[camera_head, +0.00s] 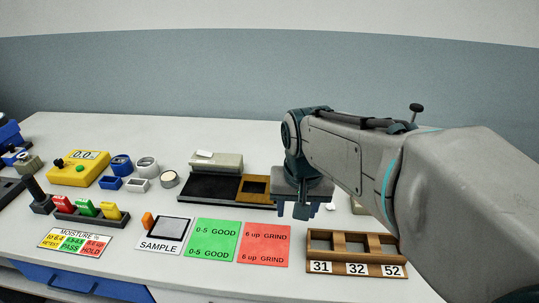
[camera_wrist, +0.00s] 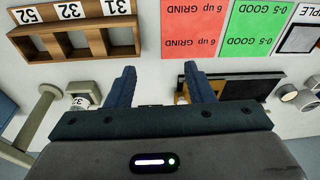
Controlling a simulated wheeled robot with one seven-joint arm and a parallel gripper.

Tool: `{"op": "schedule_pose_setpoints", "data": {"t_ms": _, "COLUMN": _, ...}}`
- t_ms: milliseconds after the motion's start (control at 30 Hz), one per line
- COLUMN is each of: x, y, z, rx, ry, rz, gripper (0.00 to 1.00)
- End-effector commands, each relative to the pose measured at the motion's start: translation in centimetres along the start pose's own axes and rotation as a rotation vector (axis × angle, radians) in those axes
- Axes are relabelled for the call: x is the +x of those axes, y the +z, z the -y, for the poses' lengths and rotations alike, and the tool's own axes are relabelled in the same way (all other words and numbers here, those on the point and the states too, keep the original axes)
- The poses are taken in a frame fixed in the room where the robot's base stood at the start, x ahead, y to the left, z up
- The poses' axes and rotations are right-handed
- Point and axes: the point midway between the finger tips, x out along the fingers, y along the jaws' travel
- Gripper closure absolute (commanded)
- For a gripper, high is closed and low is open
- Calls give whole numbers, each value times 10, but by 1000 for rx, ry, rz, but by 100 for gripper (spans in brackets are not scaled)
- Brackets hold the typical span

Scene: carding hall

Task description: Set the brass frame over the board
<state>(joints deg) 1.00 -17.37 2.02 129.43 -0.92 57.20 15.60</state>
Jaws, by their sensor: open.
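The brass frame (camera_head: 255,188), a small golden square with a dark opening, lies at the right end of a long black board (camera_head: 212,187) on the table. In the wrist view, part of the brass frame (camera_wrist: 182,98) shows beside the right finger, which partly hides it; the black board (camera_wrist: 250,86) extends to the right. My gripper (camera_head: 301,208) points down just right of the brass frame. In the wrist view its two fingers (camera_wrist: 162,85) are apart with nothing held between them. I cannot tell whether a finger touches the frame.
A grey block (camera_head: 216,162) stands behind the board. In front lie the SAMPLE card (camera_head: 160,246), a green card (camera_head: 212,240) and a red card (camera_head: 264,244). A wooden rack (camera_head: 357,252) labelled 31, 32, 52 stands right. Blue and white cups (camera_head: 147,166) stand left.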

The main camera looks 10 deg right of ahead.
Motion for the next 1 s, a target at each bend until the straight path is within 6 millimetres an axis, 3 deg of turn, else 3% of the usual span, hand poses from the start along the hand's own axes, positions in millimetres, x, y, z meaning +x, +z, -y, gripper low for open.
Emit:
{"op": "schedule_pose_setpoints", "data": {"t_ms": 33, "x": -4, "y": -23, "z": 6, "rx": 67, "ry": 9, "rz": 17, "gripper": 52}}
{"op": "schedule_pose_setpoints", "data": {"t_ms": 100, "x": -8, "y": -52, "z": 13, "rx": 167, "ry": 22, "rz": 37, "gripper": 52}}
{"op": "schedule_pose_setpoints", "data": {"t_ms": 300, "x": -10, "y": -128, "z": 30, "rx": 455, "ry": 56, "rz": 95, "gripper": 52}}
{"op": "schedule_pose_setpoints", "data": {"t_ms": 500, "x": -2, "y": -186, "z": 41, "rx": 698, "ry": 85, "rz": 139, "gripper": 52}}
{"op": "schedule_pose_setpoints", "data": {"t_ms": 700, "x": 6, "y": -213, "z": 45, "rx": 828, "ry": 101, "rz": 162, "gripper": 52}}
{"op": "schedule_pose_setpoints", "data": {"t_ms": 867, "x": 14, "y": -215, "z": 45, "rx": 853, "ry": 106, "rz": 166, "gripper": 52}}
{"op": "schedule_pose_setpoints", "data": {"t_ms": 1000, "x": 35, "y": -210, "z": 45, "rx": 852, "ry": 107, "rz": 168, "gripper": 52}}
